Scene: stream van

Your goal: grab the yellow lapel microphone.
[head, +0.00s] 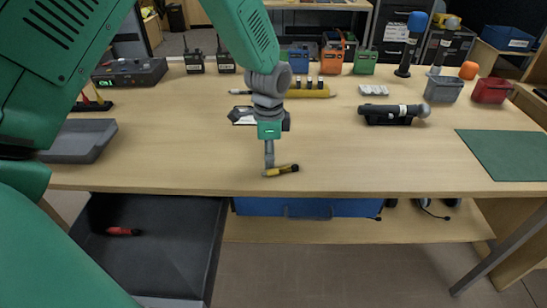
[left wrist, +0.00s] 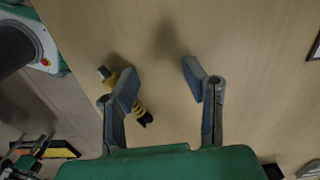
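A small yellow item with black parts (head: 286,170), which I take to be the yellow lapel microphone, lies on the wooden table near its front edge. It also shows in the left wrist view (left wrist: 138,108), beside and partly hidden behind the left-hand finger. My left gripper (head: 268,165) is low over the table right at this item. In the left wrist view my left gripper (left wrist: 160,82) has its fingers wide apart, with bare table between the tips. Whether the left-hand finger touches the item I cannot tell. My right gripper is not in view.
An open black drawer (head: 150,255) below the table holds a red item (head: 122,231). A grey tray (head: 78,140) is at the left, a black microphone (head: 395,112) on a stand right of centre, a green mat (head: 508,154) at right. The front middle is otherwise clear.

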